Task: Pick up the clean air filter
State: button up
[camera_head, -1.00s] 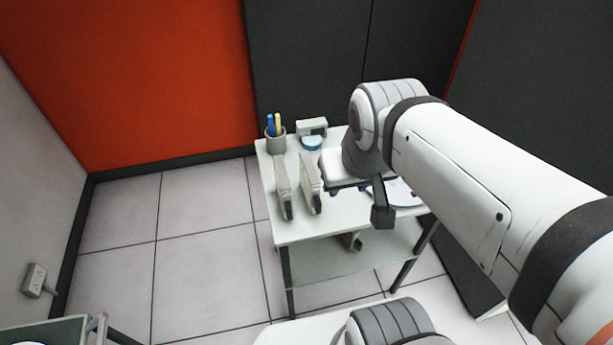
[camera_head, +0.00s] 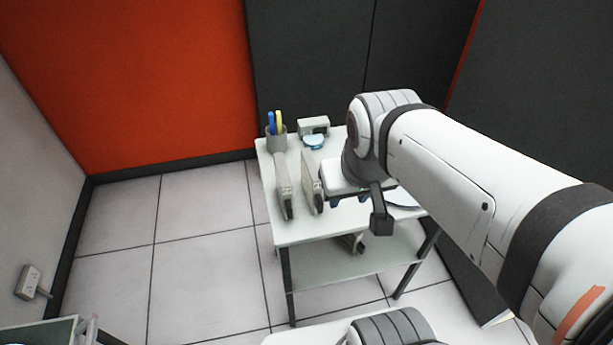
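Two thin, pale upright panels that look like air filters stand side by side on the white table: a left one (camera_head: 284,188) and a right one (camera_head: 313,182). I cannot tell from this view which is the clean one. My gripper (camera_head: 335,194) is just to the right of the right panel, at about its height. My wrist and arm hide most of the gripper, so its opening and any contact with the panel do not show clearly.
The white table (camera_head: 285,233) has a lower shelf (camera_head: 335,270). A pen cup (camera_head: 277,139) stands at the back left. A pale device (camera_head: 314,126) and a blue round item (camera_head: 313,142) are behind the panels. A plate-like item (camera_head: 403,199) lies to the right, partly hidden by my arm.

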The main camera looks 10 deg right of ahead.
aim_at(312, 184)
jog(key=z, duration=0.8)
jog(key=k, duration=1.65)
jog(key=u, duration=0.75)
jog(key=i, duration=1)
jog(key=u, duration=0.05)
